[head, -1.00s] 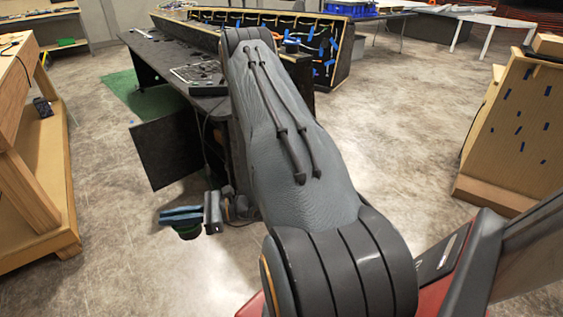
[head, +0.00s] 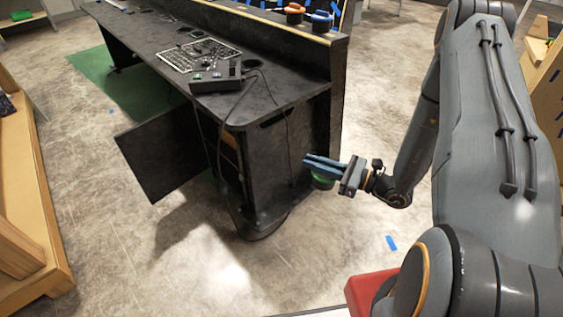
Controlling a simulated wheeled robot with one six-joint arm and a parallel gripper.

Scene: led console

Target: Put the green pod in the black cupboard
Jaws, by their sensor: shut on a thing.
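The green pod (head: 321,183) is held in the blue fingers of my gripper (head: 324,165), partly hidden under them. My gripper is shut on it, in the air at the right of the black desk's near end. The black cupboard (head: 268,170) is under the near end of the desk. Its black door (head: 160,158) stands wide open, swung out to the left. A narrow part of the opening (head: 229,158) shows, with an orange-brown strip inside; most of the interior is hidden. The gripper is outside the cupboard, to the right of its end panel.
The black desk top (head: 160,40) holds a control box (head: 217,84) with cables hanging down by the cupboard opening. A wooden bench (head: 25,190) stands at the left. The floor (head: 150,265) before the cupboard is clear.

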